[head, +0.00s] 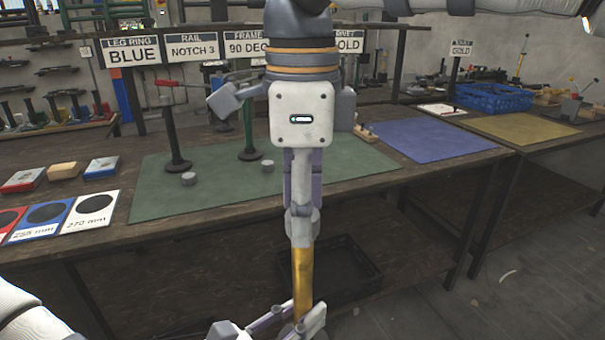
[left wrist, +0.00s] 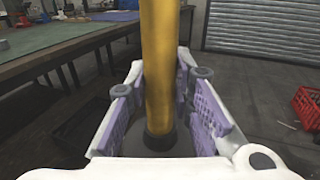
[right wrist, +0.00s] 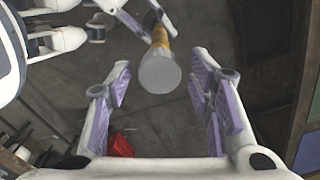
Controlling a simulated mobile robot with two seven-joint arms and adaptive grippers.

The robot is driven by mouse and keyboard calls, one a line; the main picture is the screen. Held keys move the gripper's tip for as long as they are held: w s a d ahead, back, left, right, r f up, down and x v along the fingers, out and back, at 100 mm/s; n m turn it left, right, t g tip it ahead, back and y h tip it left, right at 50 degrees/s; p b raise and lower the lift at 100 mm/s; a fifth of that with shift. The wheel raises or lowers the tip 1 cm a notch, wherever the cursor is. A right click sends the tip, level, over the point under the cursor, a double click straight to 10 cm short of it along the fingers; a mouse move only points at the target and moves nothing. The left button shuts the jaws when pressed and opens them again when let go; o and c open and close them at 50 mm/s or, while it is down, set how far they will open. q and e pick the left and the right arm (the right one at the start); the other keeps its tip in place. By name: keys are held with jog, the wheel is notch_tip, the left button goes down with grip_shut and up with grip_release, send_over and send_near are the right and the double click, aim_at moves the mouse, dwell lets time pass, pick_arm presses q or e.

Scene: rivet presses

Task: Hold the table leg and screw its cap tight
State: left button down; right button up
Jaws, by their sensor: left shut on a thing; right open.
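The gold table leg (head: 303,284) stands upright in front of the workbench. My left gripper (head: 290,322) is shut around it low down, and the left wrist view shows the leg (left wrist: 159,60) between the purple pads, with a dark lower end. A grey cap (right wrist: 160,73) sits on the leg's top end in the right wrist view; how tight it is cannot be told. My right gripper (head: 303,205) points down from above, open, with its fingers (right wrist: 160,95) on either side of the cap and visible gaps on both sides.
The workbench behind carries a green mat (head: 168,200) with two upright legs and small grey caps. A blue mat (head: 428,140), a yellow mat (head: 520,128) and a blue crate (head: 494,98) lie to the right. A dark tray (head: 345,283) is under the bench. A red crate (left wrist: 306,108) stands on the floor.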

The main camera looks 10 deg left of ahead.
jog(key=shift+f, duration=0.3)
grip_shut()
jog(key=m, duration=0.8)
jog(key=shift+o, duration=0.7)
grip_release()
notch_tip(320, 180, up, 12)
